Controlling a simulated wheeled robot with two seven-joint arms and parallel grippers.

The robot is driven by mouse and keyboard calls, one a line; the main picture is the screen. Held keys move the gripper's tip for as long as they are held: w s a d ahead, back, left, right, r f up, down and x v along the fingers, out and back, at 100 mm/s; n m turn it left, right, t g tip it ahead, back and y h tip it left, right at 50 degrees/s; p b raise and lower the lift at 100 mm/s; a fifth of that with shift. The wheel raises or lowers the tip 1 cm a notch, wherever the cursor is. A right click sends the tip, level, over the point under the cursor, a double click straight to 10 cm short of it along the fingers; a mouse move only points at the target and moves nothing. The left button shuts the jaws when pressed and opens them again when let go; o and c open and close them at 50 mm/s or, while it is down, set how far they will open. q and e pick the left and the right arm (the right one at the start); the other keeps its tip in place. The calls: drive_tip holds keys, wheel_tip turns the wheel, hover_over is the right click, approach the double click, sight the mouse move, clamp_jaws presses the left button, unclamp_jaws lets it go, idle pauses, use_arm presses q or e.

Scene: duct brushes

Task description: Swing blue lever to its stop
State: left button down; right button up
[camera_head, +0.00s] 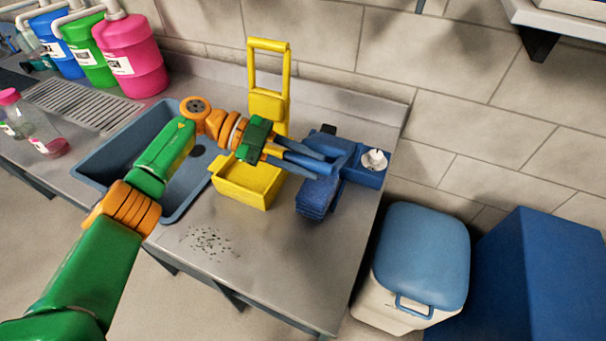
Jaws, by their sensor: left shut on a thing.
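A blue unit (368,176) with a white round part (375,160) on top stands near the right end of the steel counter. A ribbed blue block (316,198) hangs at its left front side. My left gripper (322,164) reaches in from the left, its blue fingers at the unit's left side, above the ribbed block. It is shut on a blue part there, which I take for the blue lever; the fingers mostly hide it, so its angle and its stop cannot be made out. My right gripper is out of view.
A yellow bin (249,185) with a tall yellow handle (268,46) stands just behind and under my left wrist. A blue-grey sink (110,158) lies to the left. Dark specks (208,242) lie on the bare front counter. A blue-lidded bin (421,253) stands right of the counter.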

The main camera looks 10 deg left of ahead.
use_arm(q)
drive_tip(key=shift+w+d+r+b, duration=0.1)
drive_tip(key=shift+w+r+b, duration=0.15)
drive_tip(key=shift+r, duration=0.25)
drive_tip(key=shift+w+d+r+b, duration=0.1)
drive_tip(key=shift+w+r, duration=0.15)
drive_tip(key=shift+r, duration=0.2)
drive_tip(key=c, duration=0.7)
unclamp_jaws()
drive_tip(key=shift+o, duration=0.2)
